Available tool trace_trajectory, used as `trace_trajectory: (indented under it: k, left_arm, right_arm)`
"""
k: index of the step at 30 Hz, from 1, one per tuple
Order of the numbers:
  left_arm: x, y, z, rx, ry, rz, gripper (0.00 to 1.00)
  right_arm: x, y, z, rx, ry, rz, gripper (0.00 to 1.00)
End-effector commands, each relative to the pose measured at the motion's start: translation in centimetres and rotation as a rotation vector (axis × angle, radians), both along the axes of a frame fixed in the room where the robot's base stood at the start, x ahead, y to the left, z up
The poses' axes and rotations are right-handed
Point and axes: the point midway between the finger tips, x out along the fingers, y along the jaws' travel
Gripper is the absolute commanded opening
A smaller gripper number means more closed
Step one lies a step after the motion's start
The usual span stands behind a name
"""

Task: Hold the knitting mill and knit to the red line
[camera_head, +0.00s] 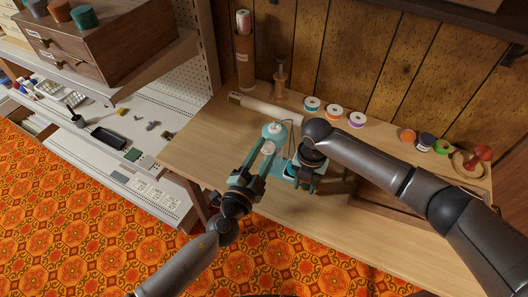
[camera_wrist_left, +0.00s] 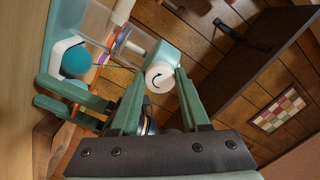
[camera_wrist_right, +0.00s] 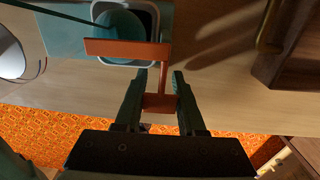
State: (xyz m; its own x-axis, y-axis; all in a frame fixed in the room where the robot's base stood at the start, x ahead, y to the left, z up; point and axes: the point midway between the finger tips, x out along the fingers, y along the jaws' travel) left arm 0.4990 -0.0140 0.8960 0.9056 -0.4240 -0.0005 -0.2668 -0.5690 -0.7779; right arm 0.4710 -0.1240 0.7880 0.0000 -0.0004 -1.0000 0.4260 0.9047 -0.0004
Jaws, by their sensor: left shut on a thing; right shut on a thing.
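The teal knitting mill (camera_head: 275,131) stands on the wooden table, and its upper part shows in the left wrist view (camera_wrist_left: 165,56). My left gripper (camera_head: 262,160) is at its left side. In the left wrist view its fingers are on either side of the mill's white round cap with a black arrow (camera_wrist_left: 158,77). My right gripper (camera_wrist_right: 160,90) is shut on the orange-red crank (camera_wrist_right: 126,48), at its lower end. A teal ball of yarn (camera_wrist_left: 76,61) sits in a white-rimmed holder. I cannot make out any red line or knitted tube.
Several thread spools (camera_head: 334,111) stand behind the mill. A pale roll (camera_head: 262,108) lies behind it to the left. A wooden tray (camera_head: 405,215) lies to the right, partly under my right arm. The front of the table (camera_head: 300,210) is bare.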

Motion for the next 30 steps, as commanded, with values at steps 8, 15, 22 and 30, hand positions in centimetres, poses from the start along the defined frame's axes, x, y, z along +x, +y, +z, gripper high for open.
trace_trajectory:
  k: [8, 15, 22, 30]
  left_arm:
    - [0.01, -0.01, 0.08, 0.238, -0.113, 0.000, 0.00]
    - [-0.02, -0.03, 0.08, 0.444, -0.209, -0.001, 0.00]
    - [-0.03, -0.07, 0.10, 0.636, -0.299, -0.002, 0.00]
    - [-0.03, -0.08, 0.12, 0.816, -0.384, -0.003, 0.00]
  right_arm:
    - [0.04, 0.01, 0.03, 0.000, -0.001, 0.000, 0.00]
    - [0.04, 0.01, 0.03, 0.000, -0.001, 0.000, 0.00]
    - [0.04, 0.01, 0.03, 0.000, -0.001, 0.000, 0.00]
    - [0.04, 0.01, 0.03, 0.000, -0.001, 0.000, 0.00]
